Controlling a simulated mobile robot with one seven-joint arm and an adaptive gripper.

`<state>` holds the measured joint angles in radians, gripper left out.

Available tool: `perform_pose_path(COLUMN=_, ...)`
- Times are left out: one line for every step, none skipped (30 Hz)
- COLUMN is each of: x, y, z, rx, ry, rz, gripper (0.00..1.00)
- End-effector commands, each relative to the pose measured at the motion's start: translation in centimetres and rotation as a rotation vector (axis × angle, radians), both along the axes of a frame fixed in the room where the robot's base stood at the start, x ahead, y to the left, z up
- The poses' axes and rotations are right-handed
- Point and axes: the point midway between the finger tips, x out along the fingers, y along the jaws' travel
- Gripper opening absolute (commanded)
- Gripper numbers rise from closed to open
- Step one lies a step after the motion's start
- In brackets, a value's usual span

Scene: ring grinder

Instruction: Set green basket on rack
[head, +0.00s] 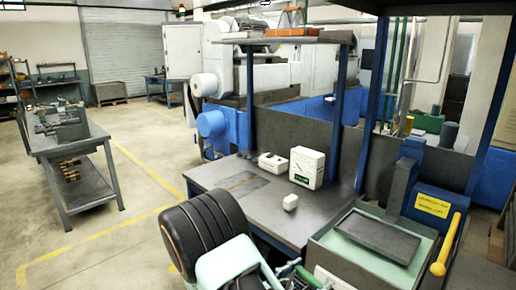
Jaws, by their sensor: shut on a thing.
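I cannot make out a green basket for certain. A small green box (428,123) sits far back on the right, behind the grey panel. A pale green-edged surface (340,250) is at the bottom right. A shelf rack with blue posts (342,110) stands over the grey bench, with an orange item (289,32) on its top board.
The grey bench (225,180) holds a white dial box (307,167) and small white boxes (272,162). A dark tray (378,236) lies beside a yellow handle (447,246). A metal table (82,165) stands left. The floor between is clear, with yellow lines.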

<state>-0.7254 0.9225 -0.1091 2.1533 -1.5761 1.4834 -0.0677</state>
Motion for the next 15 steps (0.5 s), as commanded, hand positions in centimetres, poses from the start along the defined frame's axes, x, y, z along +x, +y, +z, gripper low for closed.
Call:
perform_pose_path(x=0.03, y=-0.03, z=0.17, rx=-0.003, ry=-0.003, rz=-0.001, gripper=0.11)
perform_pose_path(x=0.03, y=-0.13, z=0.21, rx=-0.005, ry=-0.004, rz=0.005, gripper=0.11)
perform_pose_path(x=0.09, y=-0.25, z=0.32, rx=-0.011, ry=-0.007, rz=0.023, gripper=0.11)
perform_pose_path(x=0.14, y=-0.30, z=0.39, rx=-0.015, ry=-0.010, rz=0.035, gripper=0.11)
perform_pose_path(x=0.18, y=-0.36, z=0.45, rx=-0.018, ry=-0.012, rz=0.048, gripper=0.11)
perform_pose_path(x=0.24, y=-0.43, z=0.52, rx=-0.022, ry=-0.014, rz=0.067, gripper=0.11)
perform_pose_path(x=0.30, y=-0.46, z=0.57, rx=-0.025, ry=-0.016, rz=0.082, gripper=0.11)
perform_pose_path(x=0.31, y=-0.52, z=0.61, rx=-0.027, ry=-0.018, rz=0.097, gripper=0.11)
perform_pose_path(x=0.38, y=-0.56, z=0.67, rx=-0.030, ry=-0.019, rz=0.120, gripper=0.11)
perform_pose_path(x=0.41, y=-0.57, z=0.70, rx=-0.032, ry=-0.021, rz=0.138, gripper=0.11)
perform_pose_path(x=0.44, y=-0.59, z=0.74, rx=-0.034, ry=-0.021, rz=0.159, gripper=0.11)
perform_pose_path(x=0.46, y=-0.61, z=0.77, rx=-0.036, ry=-0.022, rz=0.185, gripper=0.11)
perform_pose_path(x=0.46, y=-0.62, z=0.78, rx=-0.036, ry=-0.022, rz=0.207, gripper=0.11)
perform_pose_path(x=0.44, y=-0.62, z=0.77, rx=-0.036, ry=-0.021, rz=0.228, gripper=0.11)
perform_pose_path(x=0.42, y=-0.58, z=0.72, rx=-0.033, ry=-0.020, rz=0.257, gripper=0.11)
